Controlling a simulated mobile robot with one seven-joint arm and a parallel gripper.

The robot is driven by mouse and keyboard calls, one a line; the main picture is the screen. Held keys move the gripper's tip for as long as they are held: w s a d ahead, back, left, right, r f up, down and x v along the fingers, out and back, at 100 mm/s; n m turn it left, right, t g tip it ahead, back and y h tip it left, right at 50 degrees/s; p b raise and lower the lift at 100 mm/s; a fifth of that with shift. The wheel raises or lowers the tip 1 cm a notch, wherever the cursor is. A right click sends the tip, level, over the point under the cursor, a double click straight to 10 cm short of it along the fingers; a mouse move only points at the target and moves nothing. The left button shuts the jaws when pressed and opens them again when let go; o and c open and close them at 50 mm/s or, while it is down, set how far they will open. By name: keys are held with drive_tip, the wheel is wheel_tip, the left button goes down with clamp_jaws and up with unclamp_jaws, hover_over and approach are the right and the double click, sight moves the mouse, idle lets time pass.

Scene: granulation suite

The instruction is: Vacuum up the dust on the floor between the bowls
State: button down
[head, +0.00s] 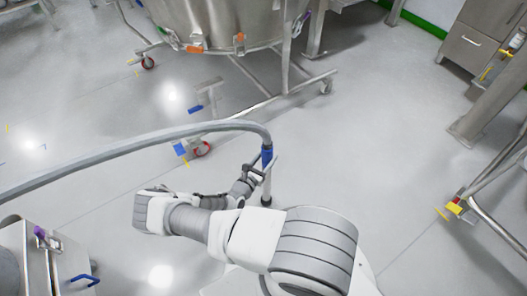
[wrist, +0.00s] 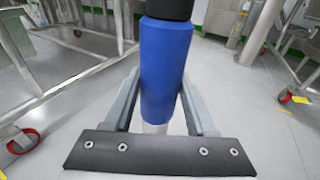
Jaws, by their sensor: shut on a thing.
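My gripper (head: 254,173) is shut on the blue grip of the vacuum wand (head: 267,155). In the wrist view, the fingers of my gripper (wrist: 162,88) stand on both sides of the blue sleeve of the wand (wrist: 165,60). The wand looks roughly upright, and a grey hose (head: 130,153) runs from its top to the left. The wand's lower end is dark and close to the floor; I cannot tell if it touches. A large steel bowl (head: 215,20) stands on a wheeled frame at the top.
Another wheeled frame (head: 490,222) stands at the right. A steel cabinet (head: 470,45) is at the upper right. A metal unit (head: 40,245) is at the lower left. The floor (head: 370,140) right of the wand is clear.

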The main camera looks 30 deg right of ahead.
drive_tip(key=s+p, duration=0.2)
drive_tip(key=s, duration=1)
drive_tip(key=shift+d, duration=0.2)
idle(0.5)
drive_tip(key=shift+d, duration=0.1)
drive_tip(key=d+b, duration=0.1)
drive_tip(key=d, duration=0.2)
idle(0.4)
drive_tip(key=shift+w+a, duration=0.1)
